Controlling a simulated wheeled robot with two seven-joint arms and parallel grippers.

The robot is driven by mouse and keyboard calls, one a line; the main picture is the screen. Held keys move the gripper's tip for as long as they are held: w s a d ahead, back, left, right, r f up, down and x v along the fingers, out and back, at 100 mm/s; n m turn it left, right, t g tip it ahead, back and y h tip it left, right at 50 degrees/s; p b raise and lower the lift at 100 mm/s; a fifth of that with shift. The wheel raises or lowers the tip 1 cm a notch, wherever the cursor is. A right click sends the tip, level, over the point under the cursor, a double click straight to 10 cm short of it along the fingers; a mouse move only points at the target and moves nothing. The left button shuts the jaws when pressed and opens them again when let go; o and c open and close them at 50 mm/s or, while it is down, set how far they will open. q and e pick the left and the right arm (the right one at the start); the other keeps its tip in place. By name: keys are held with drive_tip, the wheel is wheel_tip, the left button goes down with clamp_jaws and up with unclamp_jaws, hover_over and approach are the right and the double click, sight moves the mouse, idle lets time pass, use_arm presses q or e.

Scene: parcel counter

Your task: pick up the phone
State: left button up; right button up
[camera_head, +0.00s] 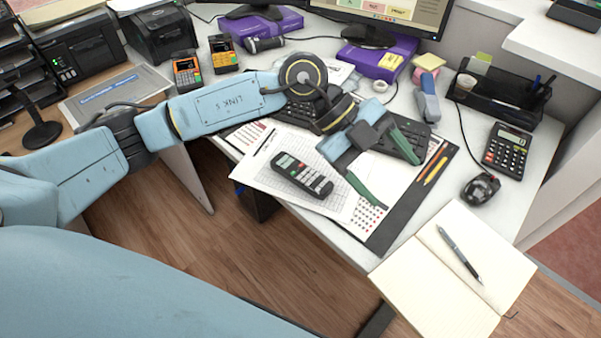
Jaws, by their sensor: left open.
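The phone (302,175), a black handset with a small grey screen and light keys, lies face up on white printed sheets near the desk's front edge. My left gripper (392,176) is to the right of the phone, above the papers and desk pad. Its two green-lined fingers are spread apart with nothing between them. The nearer finger is a short way right of the phone and seems apart from it. My right gripper is not in view.
A black keyboard (403,141) lies partly behind my left gripper. Pencils (436,166), a calculator (508,149), a mouse (480,188) and an open notebook with a pen (430,285) are to the right. Two orange-and-black handheld devices (187,72) (223,54) stand at the back left.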

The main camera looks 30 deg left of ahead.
use_arm(q)
drive_tip(key=w+a+f+n+y, duration=0.2)
drive_tip(key=w+a+y, duration=0.3)
drive_tip(key=a, duration=0.5)
drive_tip(key=n+t+y, duration=0.1)
drive_tip(key=n+y, duration=0.2)
drive_tip(key=y, duration=0.2)
approach(298, 170)
drive_tip(key=f+b, duration=0.1)
drive_tip(key=f, duration=0.2)
drive_tip(key=shift+a+y+b, duration=0.25)
drive_tip(key=shift+y+b, duration=0.05)
drive_tip(key=shift+b, duration=0.1)
drive_tip(key=f+b, duration=0.1)
drive_tip(key=f, duration=0.1)
drive_tip(key=d+f, duration=0.1)
drive_tip(key=f, duration=0.2)
drive_tip(key=shift+b, duration=0.35)
drive_tip(key=shift+f, duration=0.3)
drive_tip(key=c, duration=1.2)
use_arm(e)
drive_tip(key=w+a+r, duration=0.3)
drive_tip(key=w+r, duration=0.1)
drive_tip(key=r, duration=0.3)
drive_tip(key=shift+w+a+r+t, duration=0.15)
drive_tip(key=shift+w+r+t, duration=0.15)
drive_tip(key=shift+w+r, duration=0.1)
use_arm(q)
drive_tip(key=shift+r, duration=0.1)
